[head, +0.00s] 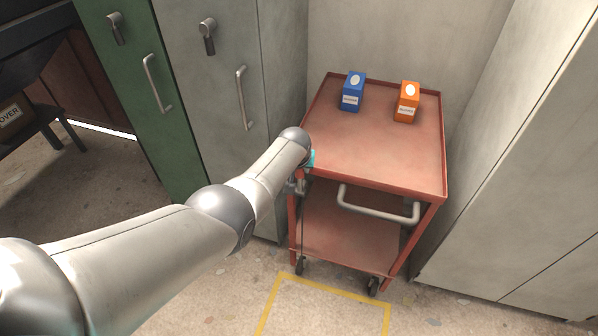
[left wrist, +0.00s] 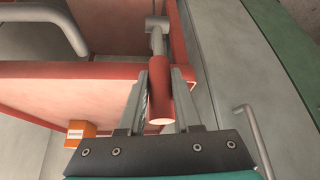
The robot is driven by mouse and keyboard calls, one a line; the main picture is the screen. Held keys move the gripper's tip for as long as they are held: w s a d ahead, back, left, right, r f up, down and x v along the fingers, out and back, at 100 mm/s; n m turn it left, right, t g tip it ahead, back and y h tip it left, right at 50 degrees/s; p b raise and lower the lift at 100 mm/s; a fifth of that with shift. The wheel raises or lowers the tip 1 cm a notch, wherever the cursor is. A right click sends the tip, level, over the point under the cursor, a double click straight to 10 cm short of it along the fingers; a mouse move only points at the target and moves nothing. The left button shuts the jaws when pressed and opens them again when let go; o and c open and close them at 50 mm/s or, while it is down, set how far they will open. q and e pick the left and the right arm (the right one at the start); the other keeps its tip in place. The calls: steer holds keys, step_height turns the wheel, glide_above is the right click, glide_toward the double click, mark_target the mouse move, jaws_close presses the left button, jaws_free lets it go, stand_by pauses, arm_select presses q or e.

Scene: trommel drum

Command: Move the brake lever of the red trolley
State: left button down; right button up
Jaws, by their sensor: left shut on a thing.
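The red trolley (head: 372,150) stands between grey cabinets, with a flat top tray, a lower shelf and a grey push handle (head: 380,207) at its front. Its brake lever (left wrist: 160,106) shows in the left wrist view as a grey rod ending in a red cylindrical grip. My left gripper (left wrist: 158,92) is shut on that red grip, one finger on each side. In the head view my left gripper (head: 297,187) is at the trolley's front left corner, mostly hidden by my arm, and the lever is hard to make out. My right gripper is not in view.
A blue box (head: 353,92) and an orange box (head: 407,102) stand on the trolley top. A grey cabinet (head: 225,110) and a green cabinet (head: 140,90) stand close on the left, a pale cabinet (head: 520,170) on the right. Yellow floor lines (head: 330,290) lie in front.

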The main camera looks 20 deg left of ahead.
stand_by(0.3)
arm_select(q)
steer(key=c, duration=0.6)
jaws_free()
steer(key=shift+s+r+p, duration=0.2)
steer(key=shift+r+p, duration=0.45)
steer(key=shift+p, duration=0.15)
steer(key=p+v, duration=0.7)
steer(key=v, duration=0.6)
steer(key=shift+s+r, duration=0.2)
steer(key=shift+r, duration=0.15)
steer(key=shift+d, duration=0.1)
